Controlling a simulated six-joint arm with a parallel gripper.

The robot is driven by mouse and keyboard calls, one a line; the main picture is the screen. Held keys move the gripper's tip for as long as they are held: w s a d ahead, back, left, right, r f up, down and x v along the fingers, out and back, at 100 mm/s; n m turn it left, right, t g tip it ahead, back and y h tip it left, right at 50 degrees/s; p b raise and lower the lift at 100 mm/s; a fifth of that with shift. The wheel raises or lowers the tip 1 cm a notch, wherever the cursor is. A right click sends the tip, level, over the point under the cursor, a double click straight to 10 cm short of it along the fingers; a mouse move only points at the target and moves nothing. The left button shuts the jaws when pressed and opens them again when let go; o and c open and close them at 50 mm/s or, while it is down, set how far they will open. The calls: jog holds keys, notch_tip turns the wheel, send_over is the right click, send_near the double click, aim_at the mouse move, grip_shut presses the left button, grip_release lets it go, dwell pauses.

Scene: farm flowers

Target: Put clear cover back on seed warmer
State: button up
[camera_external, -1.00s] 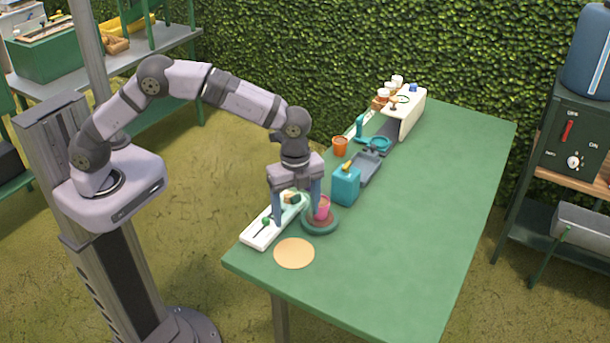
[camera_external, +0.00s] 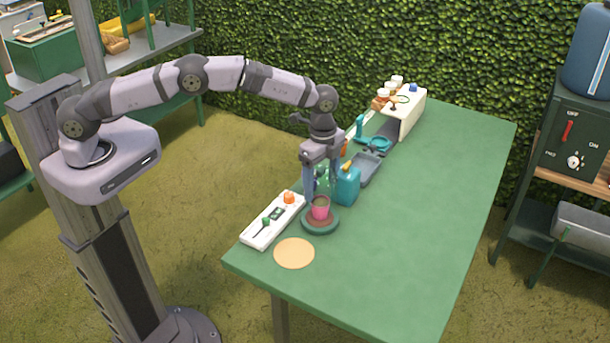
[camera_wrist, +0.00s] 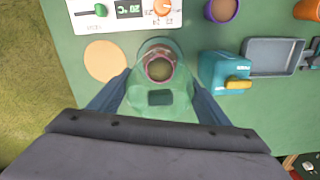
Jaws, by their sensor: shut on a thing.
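My gripper (camera_external: 318,185) is shut on the clear cover (camera_external: 323,180), a see-through greenish dome that is faint in the external view. In the wrist view the cover (camera_wrist: 160,98) lies between my fingertips (camera_wrist: 158,92), with a square patch on its near side. The pink pot (camera_external: 320,209) of soil stands upright on the round dark teal base of the seed warmer (camera_external: 318,228). In the wrist view the pot (camera_wrist: 158,70) shows just ahead of and partly through the cover. The external view shows the cover above and behind the pot; the exact gap is unclear.
A white control panel (camera_external: 262,232) with an orange knob lies left of the base. A tan disc (camera_external: 294,253) lies in front. A teal box (camera_external: 346,185) stands close on the right, with a grey tray (camera_external: 368,168) behind. The table's right side is clear.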

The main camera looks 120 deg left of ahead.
jog(key=shift+f, duration=0.2)
jog(key=shift+f+b, duration=2)
jog(key=shift+f, duration=1)
jog(key=shift+f+b, duration=0.2)
jog(key=shift+b, duration=0.25)
dwell(0.5)
dwell(0.3)
jog(key=o, duration=1.3)
jog(key=shift+o, duration=0.2)
jog(key=shift+r, duration=0.1)
jog(key=shift+r+p, duration=2.1)
jog(key=shift+r, duration=1.35)
